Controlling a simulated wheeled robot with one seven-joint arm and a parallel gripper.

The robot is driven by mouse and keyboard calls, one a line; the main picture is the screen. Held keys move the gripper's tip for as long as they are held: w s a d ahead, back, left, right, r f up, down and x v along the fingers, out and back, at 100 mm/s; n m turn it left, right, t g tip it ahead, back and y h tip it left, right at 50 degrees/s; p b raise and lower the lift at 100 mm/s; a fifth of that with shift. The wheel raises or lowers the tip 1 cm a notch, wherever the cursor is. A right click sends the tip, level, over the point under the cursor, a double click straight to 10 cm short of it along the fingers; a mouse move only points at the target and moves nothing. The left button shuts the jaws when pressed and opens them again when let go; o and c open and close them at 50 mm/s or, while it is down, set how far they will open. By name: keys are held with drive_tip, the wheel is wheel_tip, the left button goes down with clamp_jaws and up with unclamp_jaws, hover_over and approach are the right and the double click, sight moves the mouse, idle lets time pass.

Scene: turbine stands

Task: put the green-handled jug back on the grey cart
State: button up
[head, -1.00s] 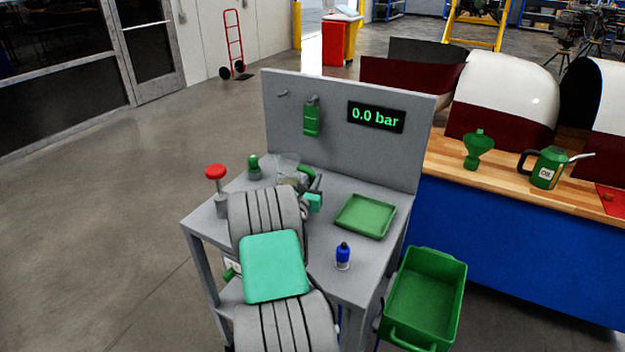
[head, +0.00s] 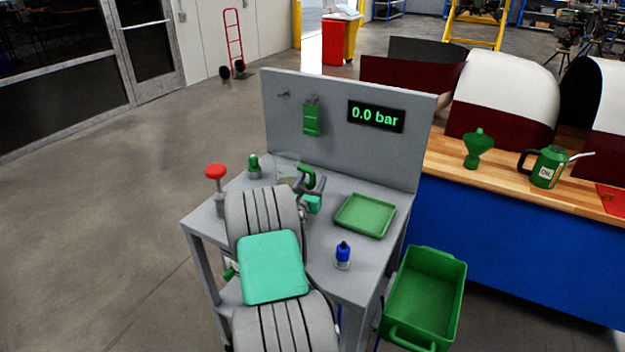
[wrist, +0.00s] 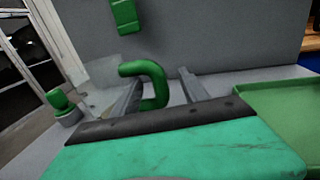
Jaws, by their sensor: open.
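The jug (head: 287,168) has a clear body and a green handle (head: 307,176). It stands near the back of the grey cart's top (head: 362,272), in front of the upright panel. In the wrist view the handle (wrist: 157,84) faces me, and the clear body (wrist: 98,78) shows faintly to its left and behind. My gripper (head: 306,188) is open at the handle. In the wrist view my gripper's fingers (wrist: 160,88) lie one on each side of the handle, with gaps showing. The jug's base is hidden behind my gripper.
A green tray (head: 365,215) and a blue bottle (head: 343,256) are on the cart, right of my arm. A red-knobbed post (head: 216,180) and a green-topped item (head: 254,166) stand left. A green bin (head: 425,300) hangs at the right side. The panel (head: 240,110) rises behind.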

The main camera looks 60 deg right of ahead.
drive_tip(key=shift+v, duration=3)
drive_tip(key=shift+w+a+r, duration=0.15)
drive_tip(key=shift+w+r, duration=0.05)
drive_tip(key=w+a+m, duration=0.1)
drive_tip(key=m, duration=0.1)
drive_tip(key=w+a+r+m+y, duration=0.1)
drive_tip(key=a+m, duration=0.1)
drive_tip(key=w+a+r+m+y, duration=0.1)
drive_tip(key=m, duration=0.1)
drive_tip(key=shift+w+a+p, duration=0.15)
drive_tip(key=shift+a+p, duration=0.25)
drive_tip(key=w+a+r+m+y+p, duration=0.15)
drive_tip(key=a+m+y, duration=0.3)
drive_tip(key=a, duration=0.65)
drive_tip(key=w+a+m+y, duration=0.25)
drive_tip(key=a+m, duration=0.25)
drive_tip(key=a, duration=0.5)
drive_tip(key=s+a+m+y, duration=0.1)
drive_tip(key=s+a, duration=0.3)
drive_tip(key=a, duration=0.4)
drive_tip(key=s+a+m+g+y+p, duration=0.1)
drive_tip(key=s+a+y, duration=0.3)
drive_tip(key=a, duration=0.5)
drive_tip(key=s+a+r+m+g+y, duration=0.1)
drive_tip(key=s+a+m+y, duration=0.2)
drive_tip(key=s+a, duration=0.3)
drive_tip(key=a, duration=0.3)
